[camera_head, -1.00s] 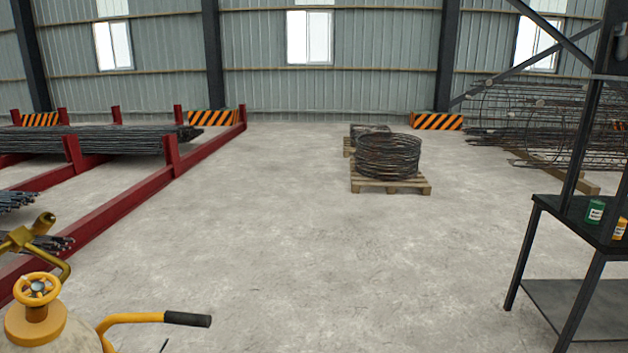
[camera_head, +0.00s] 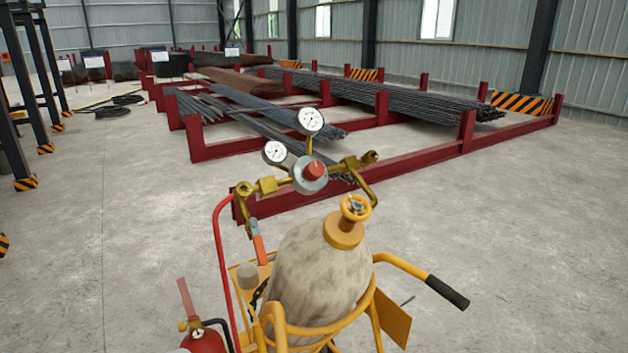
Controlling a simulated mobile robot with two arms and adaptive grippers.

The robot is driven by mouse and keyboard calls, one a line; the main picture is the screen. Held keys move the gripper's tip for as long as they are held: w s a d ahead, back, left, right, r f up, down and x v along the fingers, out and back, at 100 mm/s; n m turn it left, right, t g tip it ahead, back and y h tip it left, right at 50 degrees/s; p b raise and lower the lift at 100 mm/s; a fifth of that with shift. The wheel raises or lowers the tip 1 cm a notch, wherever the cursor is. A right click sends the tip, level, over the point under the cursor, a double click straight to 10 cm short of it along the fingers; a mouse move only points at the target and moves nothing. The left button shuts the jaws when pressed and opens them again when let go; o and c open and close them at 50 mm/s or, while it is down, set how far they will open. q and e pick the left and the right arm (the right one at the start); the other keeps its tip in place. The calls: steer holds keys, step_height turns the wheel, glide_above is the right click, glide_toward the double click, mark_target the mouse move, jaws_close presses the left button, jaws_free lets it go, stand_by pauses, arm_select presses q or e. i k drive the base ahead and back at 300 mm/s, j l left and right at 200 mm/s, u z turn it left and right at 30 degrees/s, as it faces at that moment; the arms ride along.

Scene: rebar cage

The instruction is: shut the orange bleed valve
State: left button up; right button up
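A worn beige gas cylinder (camera_head: 318,275) stands in a yellow cart (camera_head: 300,330) at the lower middle. Its top carries a yellow-orange handwheel (camera_head: 356,207). A brass regulator with a red knob (camera_head: 313,170) and two round gauges (camera_head: 310,121) sits above the cylinder. An orange-red lever (camera_head: 259,249) hangs below the left brass fitting, beside the red hose (camera_head: 220,245), and looks like the orange bleed valve. It points down and slightly right; I cannot tell whether it is open or shut. Neither of my grippers is in view.
A red fire extinguisher (camera_head: 203,340) stands left of the cart. The cart's black-gripped handle (camera_head: 447,292) sticks out to the right. Red racks (camera_head: 420,160) with rebar bundles lie behind. Dark striped-foot stands (camera_head: 30,100) are at the left. Floor right of the cart is clear.

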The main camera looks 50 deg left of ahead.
mark_target(262, 260)
steer(key=k+u, duration=0.15)
steer(key=u, duration=1.7)
